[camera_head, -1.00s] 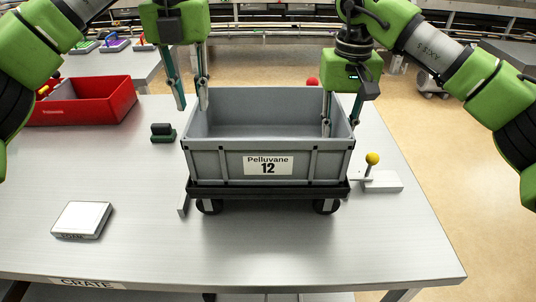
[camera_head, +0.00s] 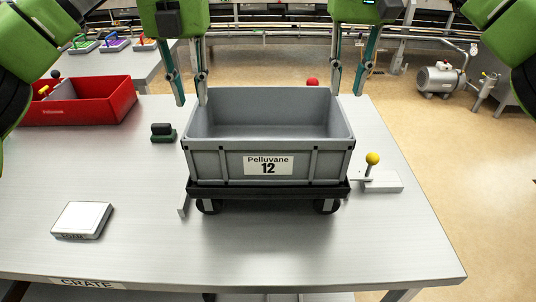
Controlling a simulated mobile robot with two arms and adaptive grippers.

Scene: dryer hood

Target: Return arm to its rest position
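My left gripper (camera_head: 192,101) points down with its fingers apart, at the left rear of a grey crate (camera_head: 224,162). I cannot tell whether it touches the crate's rim. My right gripper (camera_head: 346,93) points down with its fingers apart at the right rear corner of the crate, and nothing shows between its fingers. The crate is labelled "Pelluvane 12" and sits upright on a black wheeled base (camera_head: 268,191) on the metal table. The inside of the crate that shows looks empty. Both arms are cut off at the top of the picture.
A red bin (camera_head: 95,110) stands at the left. A dark green block (camera_head: 163,133) sits left of the crate. A white box (camera_head: 81,219) lies at the front left. A yellow-knobbed lever (camera_head: 372,160) stands right of the crate. A red ball-shaped knob (camera_head: 312,81) shows behind it.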

